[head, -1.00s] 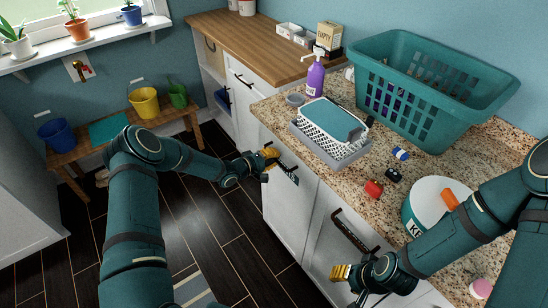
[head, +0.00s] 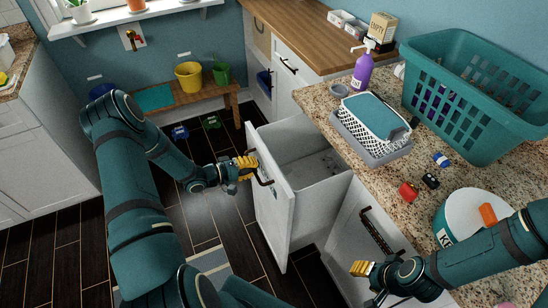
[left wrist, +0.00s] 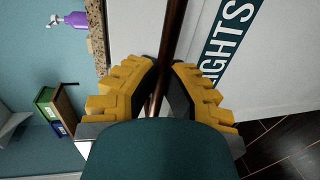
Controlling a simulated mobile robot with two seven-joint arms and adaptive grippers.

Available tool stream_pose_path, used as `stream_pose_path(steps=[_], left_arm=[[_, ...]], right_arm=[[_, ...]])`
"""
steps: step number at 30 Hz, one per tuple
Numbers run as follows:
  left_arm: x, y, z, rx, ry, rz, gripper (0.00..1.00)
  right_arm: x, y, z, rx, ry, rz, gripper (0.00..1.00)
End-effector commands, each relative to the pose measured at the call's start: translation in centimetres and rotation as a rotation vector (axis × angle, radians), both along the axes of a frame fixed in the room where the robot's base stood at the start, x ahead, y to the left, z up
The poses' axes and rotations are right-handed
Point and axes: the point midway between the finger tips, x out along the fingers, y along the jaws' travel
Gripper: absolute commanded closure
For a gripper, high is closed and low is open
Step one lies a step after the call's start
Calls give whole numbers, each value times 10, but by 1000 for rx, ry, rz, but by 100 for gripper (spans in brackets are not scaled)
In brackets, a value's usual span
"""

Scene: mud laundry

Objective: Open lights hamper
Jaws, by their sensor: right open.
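The lights hamper is a white pull-out bin; its front panel (head: 272,205) stands well out from the cabinet and its grey interior (head: 308,165) shows from above, with no laundry visible. The dark bar handle (head: 264,172) is on the front. My left gripper (head: 252,168) is at this handle; in the left wrist view its yellow fingers (left wrist: 164,72) are closed around the bar (left wrist: 174,30), beside the partly visible "LIGHTS" label (left wrist: 230,40). My right gripper (head: 362,268) is open and empty, in front of the neighbouring cabinet front.
A neighbouring front with a dark handle (head: 377,230) is closed. The granite counter (head: 430,205) carries a teal basket (head: 470,90), a small white-and-teal basket (head: 375,115), a purple bottle (head: 362,70) and a white tub (head: 470,215). A bench (head: 215,93) stands at the back. Dark floor is free left of the hamper.

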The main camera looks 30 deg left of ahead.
Motion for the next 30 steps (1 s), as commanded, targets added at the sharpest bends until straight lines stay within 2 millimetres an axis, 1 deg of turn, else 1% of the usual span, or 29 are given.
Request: stream_pose_path(steps=[1, 6, 9, 15, 21, 30], left_arm=[[-13, 11, 0, 2, 5, 4, 100], [-47, 37, 0, 3, 3, 3, 100], [-64, 51, 0, 2, 3, 3, 100], [-90, 70, 0, 0, 1, 2, 100], [-103, 80, 0, 0, 0, 0, 100], [-107, 84, 0, 1, 0, 0, 100]], right_arm=[[0, 0, 2, 0, -1, 0, 53], [1, 0, 4, 0, -3, -2, 53], [2, 0, 5, 0, -4, -3, 53], [2, 0, 7, -1, -5, -4, 53], [3, -1, 8, -2, -6, -4, 53], [3, 0, 8, -2, -6, -4, 53]])
